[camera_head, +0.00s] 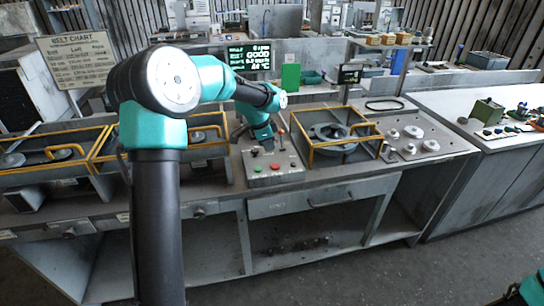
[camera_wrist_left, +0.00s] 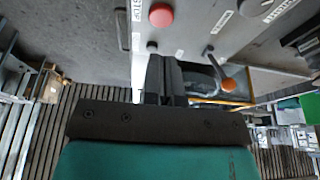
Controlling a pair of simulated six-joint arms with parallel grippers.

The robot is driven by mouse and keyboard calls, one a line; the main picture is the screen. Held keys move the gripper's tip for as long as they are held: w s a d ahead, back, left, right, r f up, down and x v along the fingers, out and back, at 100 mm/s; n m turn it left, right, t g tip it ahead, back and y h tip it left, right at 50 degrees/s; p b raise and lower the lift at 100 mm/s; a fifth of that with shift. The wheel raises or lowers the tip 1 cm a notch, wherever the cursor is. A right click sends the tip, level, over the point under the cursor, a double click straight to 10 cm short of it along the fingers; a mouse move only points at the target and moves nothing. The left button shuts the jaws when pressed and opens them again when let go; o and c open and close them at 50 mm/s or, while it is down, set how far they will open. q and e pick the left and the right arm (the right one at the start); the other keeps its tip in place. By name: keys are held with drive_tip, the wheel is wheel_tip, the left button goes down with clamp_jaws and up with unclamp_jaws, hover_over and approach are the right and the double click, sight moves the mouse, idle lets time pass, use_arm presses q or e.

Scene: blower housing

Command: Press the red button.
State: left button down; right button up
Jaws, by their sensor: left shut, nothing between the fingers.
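The red button (camera_head: 275,166) sits on the sloped face of a grey control box (camera_head: 288,177), next to a green button (camera_head: 257,169). In the left wrist view the red button (camera_wrist_left: 161,15) is at the top, beside a label reading STOP. My left gripper (camera_head: 269,148) points down at the back part of the box, behind the red button. In the wrist view its dark fingers (camera_wrist_left: 163,62) are together and empty, apart from the red button. A small dark knob (camera_wrist_left: 152,46) lies by the fingertips. My right gripper is out of view.
A lever with an orange knob (camera_wrist_left: 228,85) stands beside my left gripper. Yellow-framed fixtures flank the control box, one holding a round housing (camera_head: 335,134). A display (camera_head: 250,56) reading GOOD stands behind. The space in front of the box is open.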

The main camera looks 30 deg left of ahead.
use_arm(q)
drive_tip(key=v, duration=0.5)
drive_tip(key=shift+r, duration=0.25)
idle(0.4)
